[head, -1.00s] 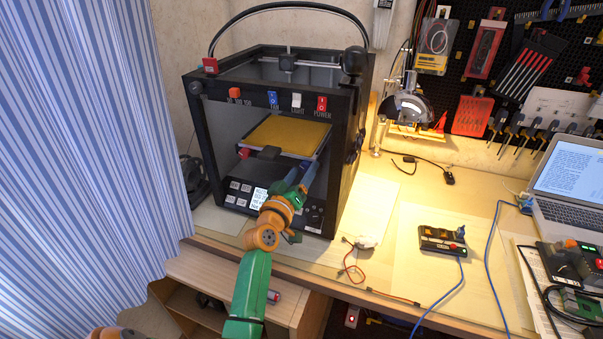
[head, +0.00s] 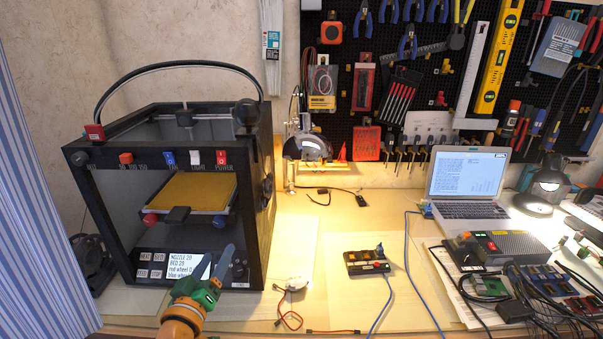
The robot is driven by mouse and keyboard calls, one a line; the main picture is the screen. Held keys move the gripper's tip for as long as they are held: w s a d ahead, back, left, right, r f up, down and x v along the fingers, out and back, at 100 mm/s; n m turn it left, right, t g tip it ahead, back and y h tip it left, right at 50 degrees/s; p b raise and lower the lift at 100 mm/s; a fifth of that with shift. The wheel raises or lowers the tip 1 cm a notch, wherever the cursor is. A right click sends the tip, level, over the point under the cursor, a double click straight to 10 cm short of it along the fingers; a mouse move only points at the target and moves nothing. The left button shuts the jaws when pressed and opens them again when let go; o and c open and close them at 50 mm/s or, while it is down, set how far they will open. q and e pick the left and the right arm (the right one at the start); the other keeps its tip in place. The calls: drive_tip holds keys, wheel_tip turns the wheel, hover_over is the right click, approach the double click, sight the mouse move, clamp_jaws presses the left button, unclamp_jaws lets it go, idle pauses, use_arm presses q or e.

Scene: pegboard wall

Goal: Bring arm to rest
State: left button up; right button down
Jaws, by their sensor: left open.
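My left gripper (head: 219,268) is in front of the lower front of the black 3D printer (head: 255,210), near its display (head: 187,262). Its blue-grey fingers point up and to the right, with green and orange arm parts below them. It is open, and I see nothing held in it. The fingers overlap the right end of the display in the picture. The rest of the left arm is cut off by the bottom edge. My right gripper is not in view.
The yellow print bed (head: 196,191) is inside the printer. A small black button box (head: 366,262) and a white puck with red wires (head: 296,284) lie on the wooden table. A laptop (head: 467,188) stands at the back right. A striped curtain (head: 40,230) hangs at the left.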

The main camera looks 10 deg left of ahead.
use_arm(q)
drive_tip(key=s+d+f+m+g+h, duration=0.4)
drive_tip(key=s+d+f+m+g, duration=0.35)
drive_tip(key=d+f, duration=0.35)
drive_tip(key=s+d+f+m+g, duration=0.1)
drive_tip(key=s+f+g, duration=0.2)
drive_tip(key=s, duration=0.5)
drive_tip(key=s+f+m+g, duration=0.1)
drive_tip(key=s+f+g, duration=0.25)
drive_tip(key=s, duration=0.35)
drive_tip(key=s+f+g+y, duration=0.1)
drive_tip(key=s+f, duration=0.2)
drive_tip(key=f, duration=1.4)
drive_tip(key=s+a+f+g, duration=0.1)
drive_tip(key=s+f, duration=0.9)
drive_tip(key=s, duration=0.2)
drive_tip(key=shift+a, duration=0.35)
drive_tip(key=shift+m, duration=0.25)
